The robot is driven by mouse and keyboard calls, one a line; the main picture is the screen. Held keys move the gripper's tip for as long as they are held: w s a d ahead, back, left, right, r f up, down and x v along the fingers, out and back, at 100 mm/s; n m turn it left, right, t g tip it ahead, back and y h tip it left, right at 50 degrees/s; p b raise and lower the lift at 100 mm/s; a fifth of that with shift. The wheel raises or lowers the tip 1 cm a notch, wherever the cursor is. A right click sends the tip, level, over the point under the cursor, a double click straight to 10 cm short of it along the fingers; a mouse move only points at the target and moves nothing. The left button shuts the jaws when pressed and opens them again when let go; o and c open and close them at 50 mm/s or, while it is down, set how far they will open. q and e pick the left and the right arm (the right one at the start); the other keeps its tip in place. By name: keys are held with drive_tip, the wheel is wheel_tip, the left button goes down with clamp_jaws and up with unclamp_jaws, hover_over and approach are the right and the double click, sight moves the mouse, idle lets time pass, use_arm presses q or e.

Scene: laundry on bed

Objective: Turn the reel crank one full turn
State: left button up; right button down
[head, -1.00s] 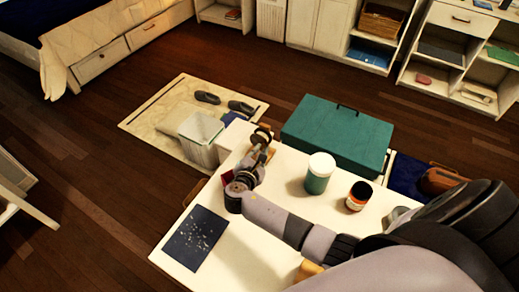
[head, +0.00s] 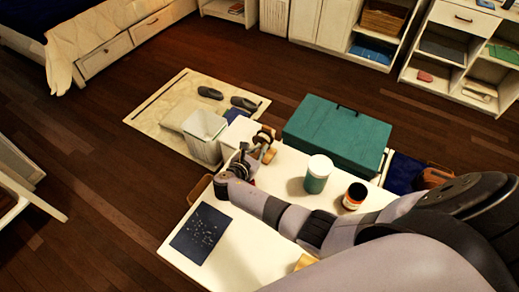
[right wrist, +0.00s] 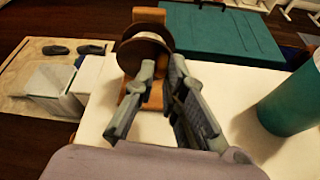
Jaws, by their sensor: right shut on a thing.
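The reel (head: 265,136) has dark round flanges and a wooden stand (head: 269,154). It stands at the far left part of the white table (head: 228,262). In the right wrist view the reel (right wrist: 146,50) is just beyond my fingertips, partly covered by them. My right gripper (right wrist: 163,66) is at the reel's near side, its fingers shut on the crank, which is mostly hidden between the tips. In the head view my right gripper (head: 243,164) is beside the reel, on its left. My left gripper is not in view.
A white and green jar (head: 317,174) and a dark jar with an orange label (head: 355,195) stand on the table. A dark blue speckled sheet (head: 201,232) lies at its near left. A teal chest (head: 337,136) and a white bin (head: 206,138) are behind.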

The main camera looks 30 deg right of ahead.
drive_tip(key=c, duration=1.6)
unclamp_jaws()
drive_tip(key=shift+c, duration=0.2)
drive_tip(key=v, duration=1.2)
